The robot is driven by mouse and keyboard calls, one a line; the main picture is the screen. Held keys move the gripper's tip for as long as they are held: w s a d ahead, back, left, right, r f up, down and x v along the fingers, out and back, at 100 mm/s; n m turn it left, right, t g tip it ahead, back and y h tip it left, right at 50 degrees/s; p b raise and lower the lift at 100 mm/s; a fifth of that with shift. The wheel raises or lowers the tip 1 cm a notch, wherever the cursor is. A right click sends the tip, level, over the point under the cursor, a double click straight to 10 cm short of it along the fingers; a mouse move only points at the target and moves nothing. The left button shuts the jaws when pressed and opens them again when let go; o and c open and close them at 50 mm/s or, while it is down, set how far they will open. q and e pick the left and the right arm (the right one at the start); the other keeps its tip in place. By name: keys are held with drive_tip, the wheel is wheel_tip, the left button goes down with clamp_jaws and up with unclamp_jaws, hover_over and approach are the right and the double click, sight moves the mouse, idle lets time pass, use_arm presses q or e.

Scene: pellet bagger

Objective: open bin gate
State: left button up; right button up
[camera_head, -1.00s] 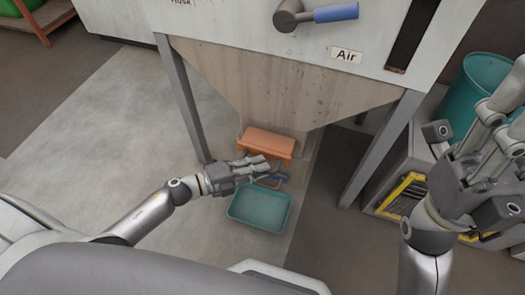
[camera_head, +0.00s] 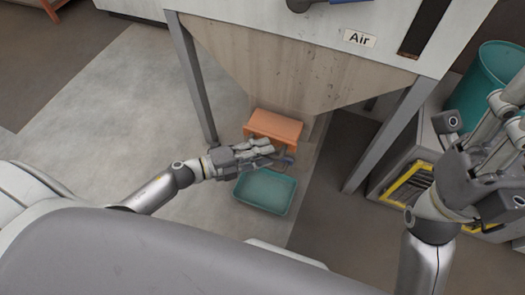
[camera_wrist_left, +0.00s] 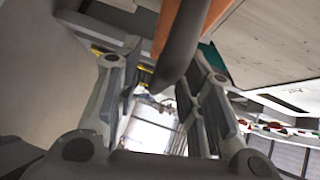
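The orange gate piece (camera_head: 275,126) sits at the bottom outlet of the tapered hopper (camera_head: 290,70). A dark bar, which looks like the gate's handle (camera_wrist_left: 183,40), runs between the fingers of my left gripper (camera_wrist_left: 160,85) in the left wrist view, with orange behind it. The fingers stand apart, with gaps beside the bar. In the head view my left gripper (camera_head: 262,150) is just in front of the gate, its fingers hiding most of the handle. My right gripper (camera_head: 478,112) is open and empty at the right, away from the gate.
A teal tray (camera_head: 264,191) lies on the floor below the outlet, close under my left gripper. Grey hopper legs (camera_head: 390,135) stand on both sides. A teal barrel (camera_head: 493,68) and a yellow-framed grey unit (camera_head: 403,188) are at the right.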

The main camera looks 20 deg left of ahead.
use_arm(q)
drive_tip(key=v, duration=1.1)
drive_tip(key=shift+s+a, duration=0.2)
drive_tip(key=shift+s, duration=0.05)
